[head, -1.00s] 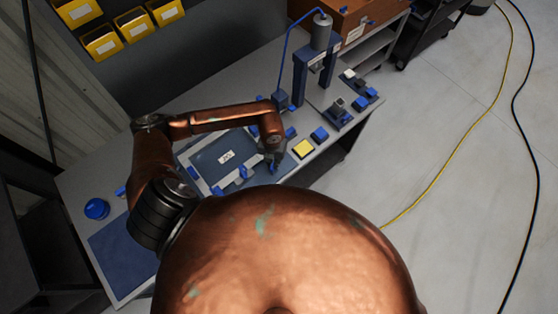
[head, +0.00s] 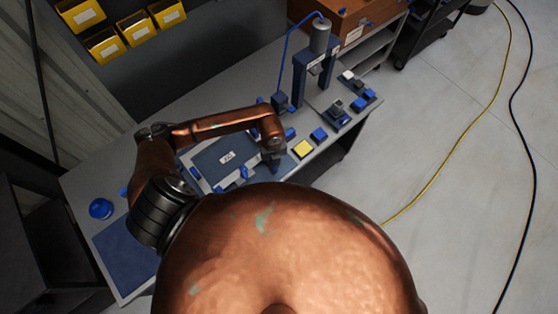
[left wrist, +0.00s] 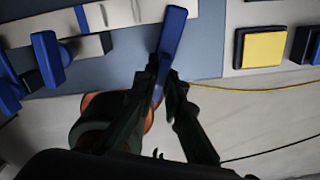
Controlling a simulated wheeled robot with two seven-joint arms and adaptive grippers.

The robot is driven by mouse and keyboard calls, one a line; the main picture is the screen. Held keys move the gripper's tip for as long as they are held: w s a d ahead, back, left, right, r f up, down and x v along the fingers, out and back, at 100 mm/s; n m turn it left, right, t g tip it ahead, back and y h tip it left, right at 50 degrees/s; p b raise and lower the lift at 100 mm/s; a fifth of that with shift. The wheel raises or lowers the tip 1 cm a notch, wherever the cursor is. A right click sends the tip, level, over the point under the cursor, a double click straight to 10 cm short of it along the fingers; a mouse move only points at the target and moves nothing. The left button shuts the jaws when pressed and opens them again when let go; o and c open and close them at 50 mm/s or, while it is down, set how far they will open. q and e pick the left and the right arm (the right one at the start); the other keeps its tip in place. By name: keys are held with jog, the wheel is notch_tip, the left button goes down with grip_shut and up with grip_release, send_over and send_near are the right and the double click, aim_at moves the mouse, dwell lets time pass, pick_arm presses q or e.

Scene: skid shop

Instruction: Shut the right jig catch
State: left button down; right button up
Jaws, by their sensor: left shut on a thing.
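The jig (head: 210,154) is a blue-grey plate with a white label and a light frame, lying on the bench, partly hidden by my arm and body. My left gripper (head: 273,156) is at its right end. In the left wrist view, my left gripper (left wrist: 168,88) is shut on a blue catch lever (left wrist: 173,35), which sticks out from between the fingers toward the top of the picture. The lever's base is hidden. Another blue catch (left wrist: 47,58) stands apart to the left, by the light bar (left wrist: 115,16). My right gripper is not in view.
A yellow block (head: 303,149) and a blue block (head: 319,134) sit on the bench right of the jig. A press (head: 316,70) stands behind them. A blue round pot (head: 101,208) stands at the left. A yellow cable (head: 452,176) crosses the open floor.

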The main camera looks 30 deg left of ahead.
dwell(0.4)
pick_arm(q)
jog(key=n+p, duration=0.2)
jog(key=n, duration=0.1)
jog(key=shift+r+n, duration=0.15)
jog(key=shift+n, duration=0.75)
jog(key=c, duration=1.9)
grip_release()
jog(key=shift+c, duration=0.2)
jog(key=shift+p, duration=0.3)
notch_tip(320, 180, up, 8)
jog(key=p, duration=0.6)
